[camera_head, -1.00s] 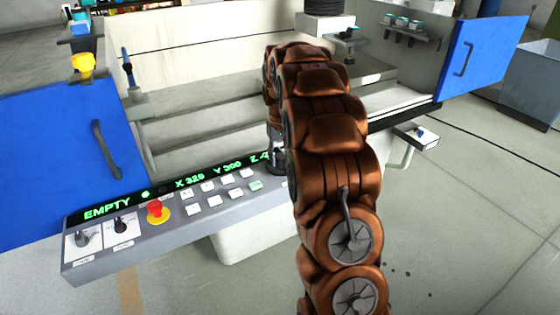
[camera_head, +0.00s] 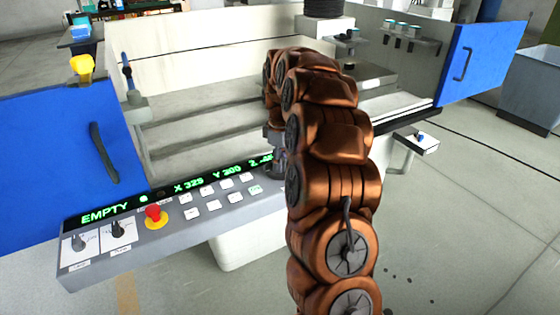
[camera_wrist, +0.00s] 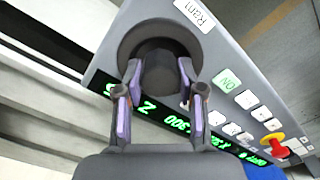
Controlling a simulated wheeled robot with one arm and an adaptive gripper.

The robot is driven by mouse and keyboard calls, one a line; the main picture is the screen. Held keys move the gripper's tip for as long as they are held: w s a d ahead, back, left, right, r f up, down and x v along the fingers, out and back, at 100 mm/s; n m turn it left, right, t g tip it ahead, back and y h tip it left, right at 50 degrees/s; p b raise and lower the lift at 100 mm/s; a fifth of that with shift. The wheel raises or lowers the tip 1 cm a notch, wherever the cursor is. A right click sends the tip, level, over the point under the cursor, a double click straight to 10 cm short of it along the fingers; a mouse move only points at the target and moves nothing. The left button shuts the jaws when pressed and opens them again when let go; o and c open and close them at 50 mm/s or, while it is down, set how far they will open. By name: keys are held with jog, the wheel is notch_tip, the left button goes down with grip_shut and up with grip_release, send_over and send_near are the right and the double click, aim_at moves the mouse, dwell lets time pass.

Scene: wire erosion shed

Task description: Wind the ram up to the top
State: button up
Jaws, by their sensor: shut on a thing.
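The ram control is a dark round knob (camera_wrist: 160,72) in a dark ring at the end of the grey control panel (camera_wrist: 228,55). A white label reading "Ram" (camera_wrist: 194,14) is beside it in the wrist view. My gripper (camera_wrist: 161,78) has one finger on each side of the knob and is shut on it. In the head view my copper arm hides the knob and most of the gripper. The green display (camera_head: 180,187) reads EMPTY, X, Y and Z values; the Z value is partly hidden. The ram itself cannot be made out.
A red emergency button (camera_head: 155,214), two rotary switches (camera_head: 118,229) and several white buttons (camera_head: 212,205) share the panel. Open blue doors flank the machine's tank, on the left (camera_head: 60,160) and right (camera_head: 480,60).

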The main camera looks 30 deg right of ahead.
jog(key=n+p, duration=0.1)
jog(key=n, duration=0.3)
jog(key=shift+a+n, duration=0.1)
jog(key=shift+n, duration=0.3)
jog(key=n+p, duration=0.1)
jog(key=n, duration=0.4)
jog(key=shift+r+p, duration=0.1)
jog(key=shift+p, duration=0.2)
jog(key=n+p, duration=0.1)
jog(key=n, duration=0.3)
jog(key=shift+w+n+p, duration=0.1)
jog(key=shift+n+p, duration=0.2)
jog(key=shift+n, duration=0.1)
jog(key=shift+n+p, duration=0.65)
jog(key=shift+n, duration=1.35)
jog(key=o, duration=1.1)
jog(key=shift+o, duration=0.2)
